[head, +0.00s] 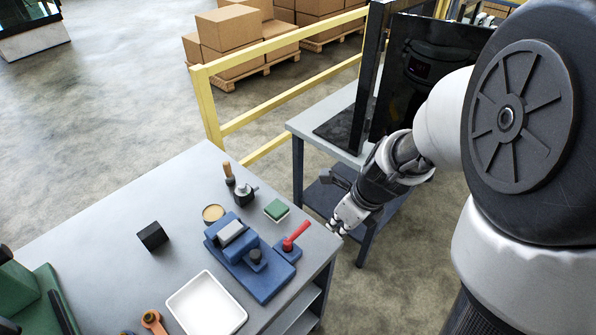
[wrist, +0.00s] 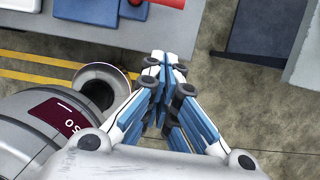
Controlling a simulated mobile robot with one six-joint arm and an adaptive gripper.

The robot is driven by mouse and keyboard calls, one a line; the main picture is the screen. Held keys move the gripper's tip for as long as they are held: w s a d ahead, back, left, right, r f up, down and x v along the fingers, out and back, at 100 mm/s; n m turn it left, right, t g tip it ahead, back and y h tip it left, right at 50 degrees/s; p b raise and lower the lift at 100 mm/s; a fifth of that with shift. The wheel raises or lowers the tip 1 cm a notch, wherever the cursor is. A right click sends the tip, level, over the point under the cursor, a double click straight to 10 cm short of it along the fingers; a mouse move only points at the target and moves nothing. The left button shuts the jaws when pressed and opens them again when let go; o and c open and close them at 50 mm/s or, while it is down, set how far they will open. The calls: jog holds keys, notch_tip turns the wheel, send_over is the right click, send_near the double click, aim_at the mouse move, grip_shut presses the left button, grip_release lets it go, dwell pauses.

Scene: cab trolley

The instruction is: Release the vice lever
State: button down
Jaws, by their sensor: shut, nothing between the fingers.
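The blue vice (head: 252,262) lies on the grey workbench. Its lever has a red handle (head: 296,235) that points up and to the right from a pivot at the vice's right end. A grey block (head: 230,233) sits between the vice's jaws at its far left end. My gripper (head: 337,228) is just right of the bench's right edge, apart from the red handle. In the wrist view its fingers (wrist: 167,62) are together and empty. The red handle (wrist: 165,3) and part of the blue vice (wrist: 86,9) show at the top edge there.
A white tray (head: 206,305), a black cube (head: 153,236), a green-topped block (head: 277,209), a round tin (head: 213,213) and a wooden-handled tool (head: 230,178) stand around the vice. A second table (head: 307,128) with a dark screen is behind, near a yellow rail (head: 215,118).

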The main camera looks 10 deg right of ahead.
aim_at(297, 235)
jog(key=shift+w, duration=0.1)
jog(key=b+x, duration=0.6)
jog(key=x, duration=0.5)
jog(key=shift+w+a+r, duration=0.15)
jog(key=shift+w+a, duration=0.6)
jog(key=shift+w, duration=0.3)
jog(key=shift+w+a, duration=0.3)
jog(key=shift+w, duration=0.15)
